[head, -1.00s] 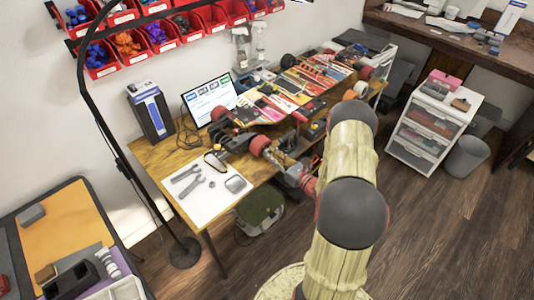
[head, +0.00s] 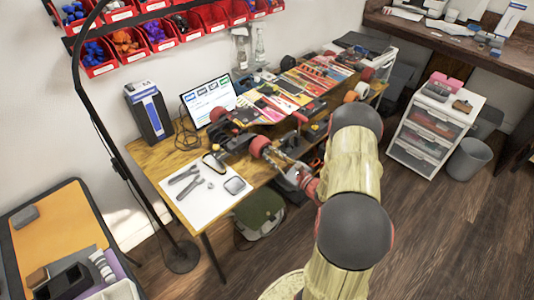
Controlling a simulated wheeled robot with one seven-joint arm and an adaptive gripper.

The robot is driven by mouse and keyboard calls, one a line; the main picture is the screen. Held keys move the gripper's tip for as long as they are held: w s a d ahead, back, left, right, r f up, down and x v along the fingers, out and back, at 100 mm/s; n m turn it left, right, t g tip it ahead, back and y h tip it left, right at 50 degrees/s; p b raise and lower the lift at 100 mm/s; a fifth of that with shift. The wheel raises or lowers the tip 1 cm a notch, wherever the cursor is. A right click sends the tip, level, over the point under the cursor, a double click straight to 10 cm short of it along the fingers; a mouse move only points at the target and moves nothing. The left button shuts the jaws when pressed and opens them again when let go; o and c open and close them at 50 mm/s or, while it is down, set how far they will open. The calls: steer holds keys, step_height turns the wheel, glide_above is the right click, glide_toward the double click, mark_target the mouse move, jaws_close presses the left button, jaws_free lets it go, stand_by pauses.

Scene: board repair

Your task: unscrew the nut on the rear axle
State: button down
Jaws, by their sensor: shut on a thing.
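The upturned skateboard (head: 285,95) lies on the wooden workbench, its colourful underside facing up. A red wheel (head: 259,146) sits on the axle of the truck at its near end. My gripper (head: 275,158) reaches in from the right, low at the bench's front edge, with its fingertips at the outer side of this wheel. It is shut at the axle end, where the nut sits. The nut itself is too small and too covered by the fingers to make out.
A white mat (head: 205,190) with wrenches (head: 190,188), a small dark piece and a grey tray (head: 235,185) lies on the near left of the bench. A tablet (head: 207,100) stands behind. A green bag (head: 260,212) is below the bench.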

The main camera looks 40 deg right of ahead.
steer(key=n+b, duration=0.2)
steer(key=shift+f+n, duration=0.2)
steer(key=shift+n, duration=0.1)
steer(key=n+b, duration=0.2)
steer(key=n, duration=0.1)
steer(key=shift+r, duration=0.15)
steer(key=c, duration=1.6)
jaws_free()
steer(key=shift+c, duration=1.1)
